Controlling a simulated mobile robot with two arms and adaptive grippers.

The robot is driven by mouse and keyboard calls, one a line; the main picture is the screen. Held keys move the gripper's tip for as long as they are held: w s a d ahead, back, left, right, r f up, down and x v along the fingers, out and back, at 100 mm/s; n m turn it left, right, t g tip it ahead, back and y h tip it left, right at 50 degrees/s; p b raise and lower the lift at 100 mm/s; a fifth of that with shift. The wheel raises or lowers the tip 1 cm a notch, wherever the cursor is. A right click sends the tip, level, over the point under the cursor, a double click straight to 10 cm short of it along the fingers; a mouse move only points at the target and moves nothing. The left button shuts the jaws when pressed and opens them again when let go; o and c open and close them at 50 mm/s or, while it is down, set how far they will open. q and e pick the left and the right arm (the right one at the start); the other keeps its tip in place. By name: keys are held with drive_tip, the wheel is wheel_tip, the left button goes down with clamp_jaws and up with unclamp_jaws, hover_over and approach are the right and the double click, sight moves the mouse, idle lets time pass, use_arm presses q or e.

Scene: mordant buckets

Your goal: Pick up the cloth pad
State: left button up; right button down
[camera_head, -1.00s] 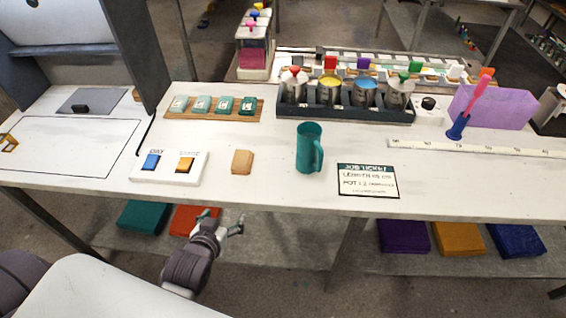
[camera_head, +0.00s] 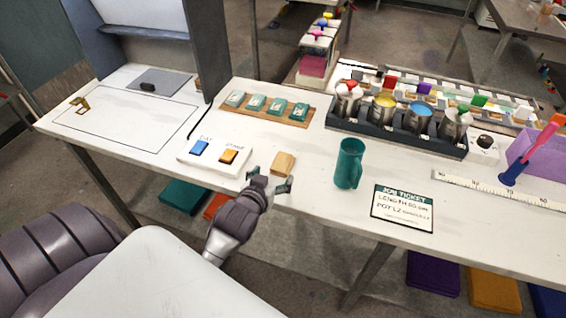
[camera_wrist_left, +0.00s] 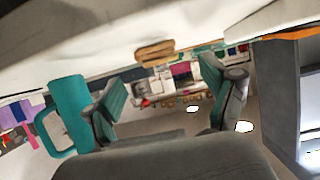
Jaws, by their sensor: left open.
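The cloth pad (camera_head: 284,164) looks like a small tan block lying flat near the front edge of the white table. In the left wrist view the pad (camera_wrist_left: 155,50) appears ahead of the fingers, between their directions. My left gripper (camera_head: 269,183) is open and empty at the table's front edge, just short of the pad. Its two teal-lined fingers (camera_wrist_left: 170,92) stand apart in the wrist view, with nothing between them. I cannot tell its exact height against the tabletop. My right gripper is not in view.
A teal mug (camera_head: 348,163) stands right of the pad, and a job ticket (camera_head: 402,208) lies beyond it. A white panel with blue and orange buttons (camera_head: 214,155) is to the left. A wooden board with teal packets (camera_head: 268,108) and a dark rack of pots (camera_head: 396,128) are behind.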

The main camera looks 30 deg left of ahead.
sight(278, 172)
use_arm(q)
drive_tip(key=x, duration=0.4)
drive_tip(key=shift+w+f+p, duration=0.25)
drive_tip(key=shift+p, duration=0.15)
drive_tip(key=c, duration=0.9)
